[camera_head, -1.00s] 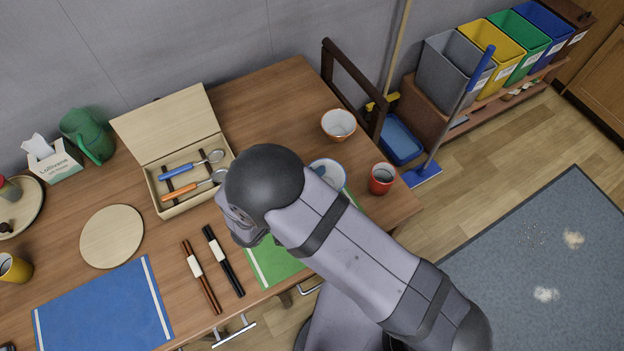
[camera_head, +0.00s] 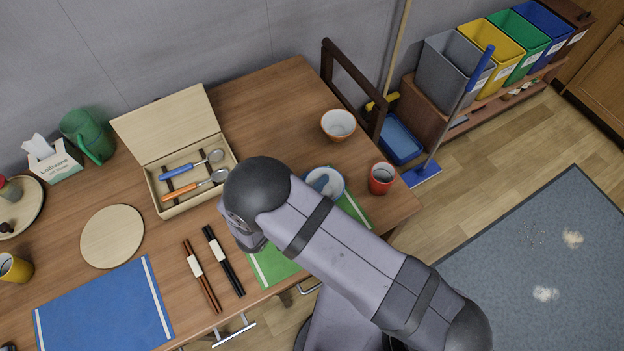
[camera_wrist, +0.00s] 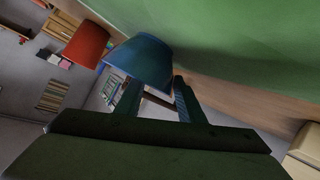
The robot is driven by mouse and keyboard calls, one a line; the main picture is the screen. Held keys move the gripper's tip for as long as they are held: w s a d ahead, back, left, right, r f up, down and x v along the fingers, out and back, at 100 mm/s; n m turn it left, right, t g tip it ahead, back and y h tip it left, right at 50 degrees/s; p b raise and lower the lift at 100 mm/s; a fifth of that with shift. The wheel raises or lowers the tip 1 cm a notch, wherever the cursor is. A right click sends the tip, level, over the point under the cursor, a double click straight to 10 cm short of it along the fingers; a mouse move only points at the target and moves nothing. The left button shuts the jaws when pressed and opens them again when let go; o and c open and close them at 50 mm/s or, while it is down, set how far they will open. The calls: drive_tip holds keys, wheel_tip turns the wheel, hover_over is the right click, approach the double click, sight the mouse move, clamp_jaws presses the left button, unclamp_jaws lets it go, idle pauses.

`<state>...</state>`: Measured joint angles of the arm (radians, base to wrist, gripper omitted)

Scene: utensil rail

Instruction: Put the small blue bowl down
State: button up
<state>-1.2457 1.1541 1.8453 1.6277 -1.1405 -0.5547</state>
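The small blue bowl (camera_head: 338,188), pale inside, appears upright on the green mat (camera_head: 361,212) at the right of the table. In the wrist view the bowl (camera_wrist: 140,60) shows its blue outside, its base end against the green mat (camera_wrist: 240,45). My gripper (camera_wrist: 158,84) has its two fingers spread at the bowl's rim, with a clear gap between them. One finger overlaps the rim in the picture; whether it touches I cannot tell. In the head view my arm hides the fingers and part of the mat.
A red mug (camera_head: 381,178) stands close to the bowl's right; it also shows in the wrist view (camera_wrist: 86,45). A white-and-orange bowl (camera_head: 338,125) stands behind. Chopsticks (camera_head: 223,261) and an open utensil box (camera_head: 160,194) lie left of my arm.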

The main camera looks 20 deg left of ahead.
drive_tip(key=b+v, duration=0.2)
drive_tip(key=v, duration=1)
drive_tip(key=shift+w+a+r, duration=0.1)
drive_tip(key=shift+r, duration=0.05)
drive_tip(key=w+a+r+g+y, duration=0.2)
drive_tip(key=w+a+y, duration=0.15)
drive_tip(key=w, duration=0.65)
drive_tip(key=w+d+r+g+y, duration=0.3)
drive_tip(key=w+d+y, duration=0.1)
drive_tip(key=w+d, duration=0.1)
drive_tip(key=s+d+r+g+h, duration=0.1)
drive_tip(key=s+d+g, duration=0.1)
drive_tip(key=s+d, duration=0.3)
drive_tip(key=s+d+r+g+h, duration=0.1)
drive_tip(key=s+d+g, duration=0.2)
drive_tip(key=d, duration=1.1)
drive_tip(key=s+d+r+m+g+h, duration=0.1)
drive_tip(key=s+d+g, duration=0.1)
drive_tip(key=s+d, duration=0.6)
drive_tip(key=shift+d, duration=1.2)
drive_tip(key=shift+h, duration=0.25)
